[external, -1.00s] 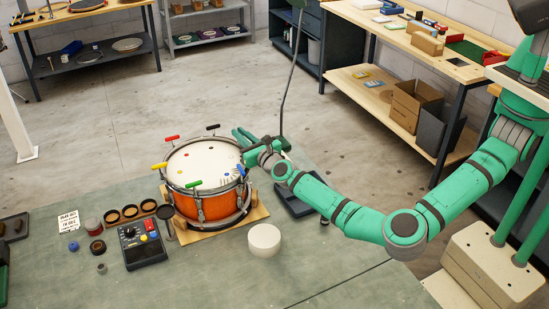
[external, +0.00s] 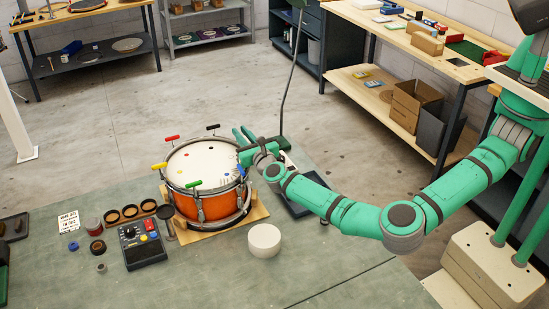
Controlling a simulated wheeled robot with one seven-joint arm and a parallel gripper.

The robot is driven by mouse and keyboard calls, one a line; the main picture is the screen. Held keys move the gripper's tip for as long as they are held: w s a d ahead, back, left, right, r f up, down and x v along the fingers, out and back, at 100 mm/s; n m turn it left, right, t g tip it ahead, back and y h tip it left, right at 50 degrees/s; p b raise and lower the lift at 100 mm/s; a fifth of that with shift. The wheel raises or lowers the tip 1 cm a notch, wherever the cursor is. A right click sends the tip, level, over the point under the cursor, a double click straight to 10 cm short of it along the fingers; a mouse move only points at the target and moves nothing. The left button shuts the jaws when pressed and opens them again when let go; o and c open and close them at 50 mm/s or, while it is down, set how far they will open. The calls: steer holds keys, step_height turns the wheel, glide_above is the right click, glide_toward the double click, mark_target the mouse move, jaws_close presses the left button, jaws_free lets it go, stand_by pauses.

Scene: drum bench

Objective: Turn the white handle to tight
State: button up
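The orange drum (external: 186,207) stands on a wooden base (external: 262,212) on the bench, its pale head (external: 200,160) facing up. Coloured T-handles sit around the rim: red (external: 172,138), black (external: 213,127), yellow (external: 160,166) and green (external: 194,184). I cannot make out a white handle; the rim's right side is partly covered by my gripper. My green gripper (external: 243,142) is at that right edge, its fingers pointing left and upward over the rim. Whether it touches anything there, or how far apart the fingers are, is too small to tell.
A white round block (external: 264,240) stands on the bench in front of the drum. A black control box (external: 142,246) and several dark rings (external: 130,211) lie to its left. A dark stand with a tall thin pole (external: 284,100) rises just behind my gripper.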

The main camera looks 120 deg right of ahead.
steer(key=shift+o, duration=0.9)
steer(key=a, duration=1)
steer(key=shift+s+a, duration=0.25)
steer(key=shift+a, duration=0.15)
